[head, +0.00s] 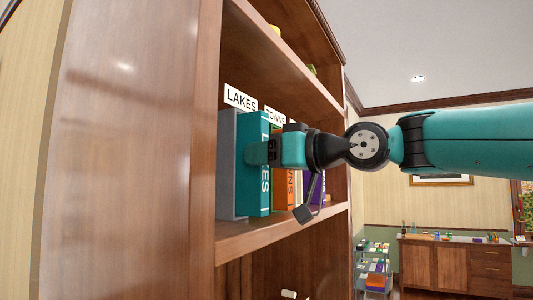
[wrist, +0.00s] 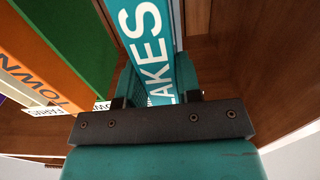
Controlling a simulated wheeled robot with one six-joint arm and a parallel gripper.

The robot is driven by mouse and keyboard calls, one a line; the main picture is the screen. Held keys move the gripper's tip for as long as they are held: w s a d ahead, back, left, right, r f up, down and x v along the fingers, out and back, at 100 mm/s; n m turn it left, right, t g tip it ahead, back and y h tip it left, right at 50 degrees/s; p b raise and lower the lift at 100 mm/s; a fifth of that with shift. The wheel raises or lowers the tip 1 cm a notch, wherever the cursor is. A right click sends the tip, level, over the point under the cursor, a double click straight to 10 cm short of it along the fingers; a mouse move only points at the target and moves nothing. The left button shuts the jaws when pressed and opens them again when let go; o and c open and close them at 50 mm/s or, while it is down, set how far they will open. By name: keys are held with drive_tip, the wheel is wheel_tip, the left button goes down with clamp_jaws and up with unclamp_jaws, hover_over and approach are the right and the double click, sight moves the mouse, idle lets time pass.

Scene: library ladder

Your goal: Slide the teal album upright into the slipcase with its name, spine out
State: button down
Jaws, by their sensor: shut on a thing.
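The teal album (head: 255,170) stands upright on the shelf level, its LAKES spine facing out into the room. My gripper (head: 265,152) is shut on it, at the spine end. In the wrist view the album's spine (wrist: 145,35) runs up between the fingers of my gripper (wrist: 155,95). A grey slipcase (head: 228,165) stands directly left of the album, under a white LAKES label (head: 240,98). The album overlaps the slipcase's right part, and its mouth is hidden. I cannot tell how deep the album sits in it.
An orange TOWNS album (head: 280,165) stands close on the right under a TOWNS label (head: 275,116), with a purple one (head: 316,190) beyond. The wooden bookcase side (head: 205,150) rises close on the left. The shelf board (head: 270,235) runs below and another board above.

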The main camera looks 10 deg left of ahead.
drive_tip(key=shift+w+a+r+p, duration=0.1)
drive_tip(key=shift+w+a+p, duration=0.2)
drive_tip(key=shift+a, duration=0.35)
drive_tip(key=c, duration=0.7)
unclamp_jaws()
drive_tip(key=shift+s, duration=0.1)
drive_tip(key=shift+c, duration=0.2)
drive_tip(key=b+v, duration=0.8)
drive_tip(key=v, duration=0.9)
drive_tip(key=shift+d, duration=0.2)
